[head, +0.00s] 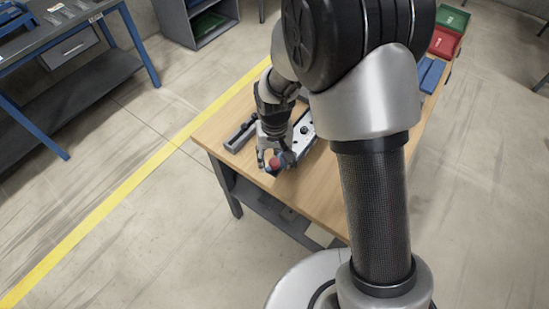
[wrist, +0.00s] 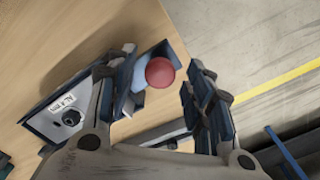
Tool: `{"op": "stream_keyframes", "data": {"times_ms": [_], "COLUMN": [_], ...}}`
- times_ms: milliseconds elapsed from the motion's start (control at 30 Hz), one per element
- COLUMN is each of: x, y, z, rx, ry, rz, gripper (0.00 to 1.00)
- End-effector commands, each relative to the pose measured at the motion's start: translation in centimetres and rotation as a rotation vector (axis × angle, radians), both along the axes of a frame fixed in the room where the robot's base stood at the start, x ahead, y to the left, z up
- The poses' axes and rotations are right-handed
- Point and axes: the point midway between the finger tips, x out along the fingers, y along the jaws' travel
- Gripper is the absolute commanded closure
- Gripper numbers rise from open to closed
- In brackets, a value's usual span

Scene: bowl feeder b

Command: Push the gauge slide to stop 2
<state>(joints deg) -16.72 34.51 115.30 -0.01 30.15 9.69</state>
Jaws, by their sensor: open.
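My gripper (head: 275,158) is open over the near end of the wooden table. Its two fingers also show in the wrist view (wrist: 163,90), spread apart. A round red knob (wrist: 160,72) shows between the fingers, with a gap to the right finger; I cannot tell whether the left finger touches it. The knob sits by a blue-grey block, which seems to be the gauge slide (wrist: 172,55). The red knob (head: 275,163) also shows just below the fingers in the head view. The stop marks are not readable in either view.
A panel with a black dial (wrist: 70,118) and a small label lies left of the fingers in the wrist view. A dark rail (head: 240,136) lies on the table (head: 215,125). Blue and red bins (head: 445,44) stand at the far end.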

Motion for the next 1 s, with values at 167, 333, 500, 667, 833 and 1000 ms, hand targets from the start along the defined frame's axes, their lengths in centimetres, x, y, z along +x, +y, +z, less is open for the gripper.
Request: {"op": "stream_keyframes", "data": {"times_ms": [167,333,500,667,833,1000], "x": [-0.01,-0.01,-0.01,-0.01,-0.01,-0.01], "y": [0.0,0.0,0.0,0.0,0.0,0.0], "z": [0.03,0.04,0.04,0.05,0.05,0.05], "rx": [0.0,0.0,0.0,0.0,0.0,0.0], "ry": [0.0,0.0,0.0,0.0,0.0,0.0], "rz": [0.0,0.0,0.0,0.0,0.0,0.0], "gripper": [0.55,0.66,0.78,0.88,1.0,1.0]}}
